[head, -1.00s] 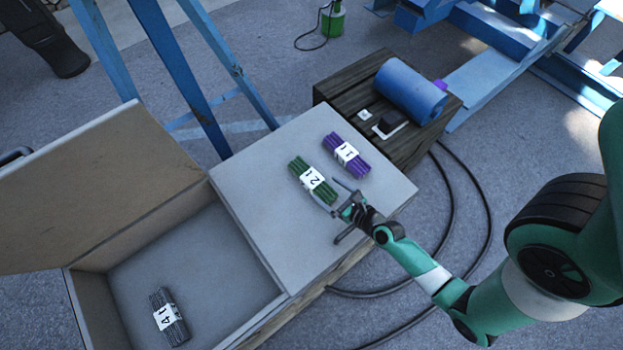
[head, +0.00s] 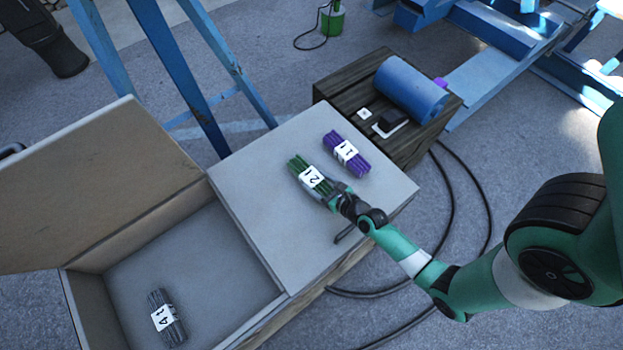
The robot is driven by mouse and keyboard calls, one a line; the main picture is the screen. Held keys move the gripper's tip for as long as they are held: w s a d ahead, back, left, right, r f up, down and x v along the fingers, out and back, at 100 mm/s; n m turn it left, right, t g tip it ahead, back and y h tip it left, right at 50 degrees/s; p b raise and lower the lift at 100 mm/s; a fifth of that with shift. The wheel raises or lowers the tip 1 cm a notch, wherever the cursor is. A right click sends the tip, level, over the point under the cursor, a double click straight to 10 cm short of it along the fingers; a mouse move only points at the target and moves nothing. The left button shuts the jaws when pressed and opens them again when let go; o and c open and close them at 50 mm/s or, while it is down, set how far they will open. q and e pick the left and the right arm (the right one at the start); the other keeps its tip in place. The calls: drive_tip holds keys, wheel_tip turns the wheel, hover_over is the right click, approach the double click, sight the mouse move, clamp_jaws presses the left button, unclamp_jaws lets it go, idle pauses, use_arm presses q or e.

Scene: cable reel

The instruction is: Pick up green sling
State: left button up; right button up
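The green sling (head: 299,164) is a bundle with a white label reading "2t", lying on the grey lid of the box (head: 243,176). My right gripper (head: 322,183) is at the sling's lower right end, with its fingers along the two sides of the bundle. The fingers partly hide that end, and I cannot tell whether they press on it. The sling appears to rest on the lid. My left gripper is not in view.
A purple sling (head: 334,139) labelled "1t" lies close by on the lid, to the upper right. A grey sling (head: 176,326) labelled "4t" lies in the open compartment. A wooden crate (head: 345,84) with a blue roll (head: 411,88) stands behind.

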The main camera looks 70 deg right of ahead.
sight(317, 183)
clamp_jaws()
drive_tip(key=shift+r, duration=0.1)
drive_tip(key=shift+r+p, duration=0.7)
wheel_tip(317, 183, up, 3)
drive_tip(key=p, duration=0.3)
drive_tip(key=shift+s+a, duration=0.1)
drive_tip(key=s+a+r+p, duration=0.8)
drive_tip(key=a+p, duration=0.2)
drive_tip(key=p, duration=0.8)
drive_tip(key=shift+s+a+r, duration=0.25)
drive_tip(key=shift+s+a, duration=0.1)
